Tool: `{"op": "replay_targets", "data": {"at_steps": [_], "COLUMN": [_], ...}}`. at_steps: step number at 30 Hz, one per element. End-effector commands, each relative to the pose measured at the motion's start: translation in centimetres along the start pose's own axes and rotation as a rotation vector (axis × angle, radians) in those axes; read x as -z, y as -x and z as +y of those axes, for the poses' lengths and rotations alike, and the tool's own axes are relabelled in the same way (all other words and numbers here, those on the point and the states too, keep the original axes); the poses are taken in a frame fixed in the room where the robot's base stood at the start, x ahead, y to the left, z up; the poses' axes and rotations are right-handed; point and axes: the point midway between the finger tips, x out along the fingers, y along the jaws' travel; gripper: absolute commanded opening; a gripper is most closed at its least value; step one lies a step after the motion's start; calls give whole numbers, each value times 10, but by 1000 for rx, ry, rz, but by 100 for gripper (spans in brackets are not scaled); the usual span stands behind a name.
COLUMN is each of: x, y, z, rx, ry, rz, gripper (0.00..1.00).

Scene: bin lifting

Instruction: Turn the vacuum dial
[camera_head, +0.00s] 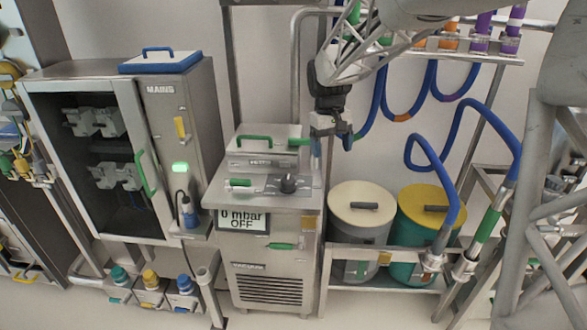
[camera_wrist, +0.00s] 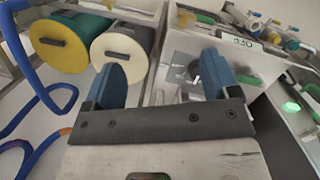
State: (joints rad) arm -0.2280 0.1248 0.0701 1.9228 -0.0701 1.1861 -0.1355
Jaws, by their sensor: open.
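The vacuum dial (camera_head: 288,184) is a black knob on a metal plate, on top of the steel vacuum cabinet (camera_head: 272,254). The cabinet's display (camera_head: 243,219) reads "0 mbar OFF". My gripper (camera_head: 332,146) is above and to the right of the dial in the head view, apart from it and pointing down. In the wrist view my gripper (camera_wrist: 160,75) shows two blue fingers spread wide with nothing held between them. The cabinet top (camera_wrist: 198,48) lies beyond the right finger there. That finger partly covers the dial area, so I cannot make out the dial clearly.
A cream-lidded drum (camera_head: 361,203) and a yellow-lidded drum (camera_head: 432,204) stand right of the cabinet. Blue hoses (camera_head: 425,150) loop above them. A MAINS cabinet (camera_head: 165,125) stands left. Green handles (camera_head: 254,141) rise from the vacuum cabinet top.

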Motion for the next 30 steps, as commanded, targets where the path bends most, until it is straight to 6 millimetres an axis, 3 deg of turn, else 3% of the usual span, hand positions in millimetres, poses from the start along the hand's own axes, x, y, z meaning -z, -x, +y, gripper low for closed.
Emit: {"op": "replay_targets", "data": {"at_steps": [15,30], "x": [115,208], "y": [-44,-103], "z": [-32,-71], "rx": [-11,-24], "ry": [110,206], "rz": [-104,-198], "gripper": [82,82]}}
